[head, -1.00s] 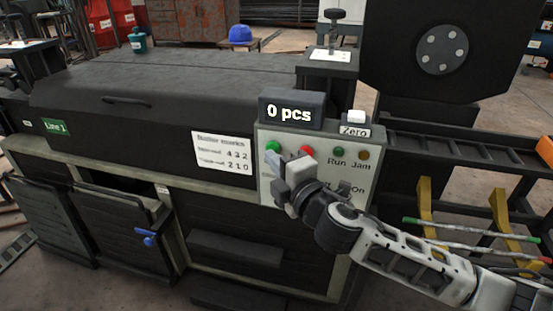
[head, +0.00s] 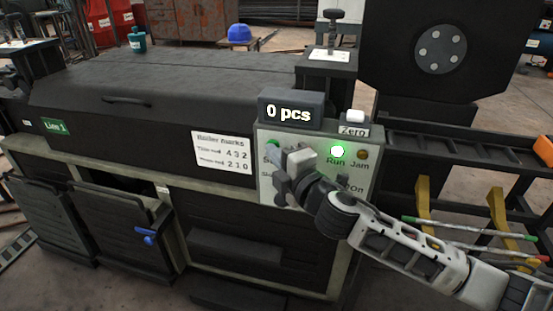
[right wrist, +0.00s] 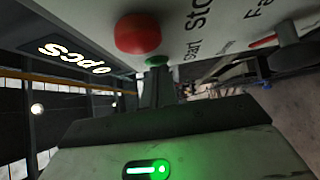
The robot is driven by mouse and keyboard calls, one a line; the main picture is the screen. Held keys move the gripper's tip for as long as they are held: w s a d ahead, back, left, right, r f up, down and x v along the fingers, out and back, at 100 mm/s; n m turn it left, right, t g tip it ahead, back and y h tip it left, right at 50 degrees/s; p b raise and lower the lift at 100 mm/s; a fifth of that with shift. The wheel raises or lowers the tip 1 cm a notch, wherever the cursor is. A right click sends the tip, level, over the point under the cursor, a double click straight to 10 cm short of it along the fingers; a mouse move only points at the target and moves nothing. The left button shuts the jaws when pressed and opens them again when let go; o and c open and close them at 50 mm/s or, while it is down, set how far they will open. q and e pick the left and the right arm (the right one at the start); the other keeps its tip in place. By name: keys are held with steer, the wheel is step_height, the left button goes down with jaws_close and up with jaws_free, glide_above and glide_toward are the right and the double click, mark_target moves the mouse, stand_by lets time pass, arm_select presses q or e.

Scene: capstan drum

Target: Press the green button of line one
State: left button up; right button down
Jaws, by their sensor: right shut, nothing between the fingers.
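The control panel (head: 268,190) of the machine with the green "Line 1" sign (head: 56,126) stands right of centre in the head view. Its green button (head: 272,144) shows only in part behind my right gripper (head: 279,158). In the right wrist view my shut, empty right fingers (right wrist: 157,72) reach to the green button (right wrist: 157,61), at or almost touching it. The red button (right wrist: 138,33) is beside it and is hidden in the head view. The Run lamp (head: 337,151) is lit bright green. My left gripper is not in view.
A "0 pcs" display (head: 290,110) and a white Zero button (head: 355,117) sit on top of the panel. The Jam lamp (head: 362,154) is dim amber. A selector switch (head: 343,180) is near my right wrist. A conveyor frame (head: 440,150) stands right.

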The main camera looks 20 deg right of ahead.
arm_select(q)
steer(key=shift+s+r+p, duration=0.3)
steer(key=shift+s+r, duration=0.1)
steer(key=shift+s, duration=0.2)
arm_select(e)
steer(key=a+v, duration=0.2)
steer(key=v, duration=1)
steer(key=shift+s+a, duration=0.4)
steer(key=shift+s, duration=0.3)
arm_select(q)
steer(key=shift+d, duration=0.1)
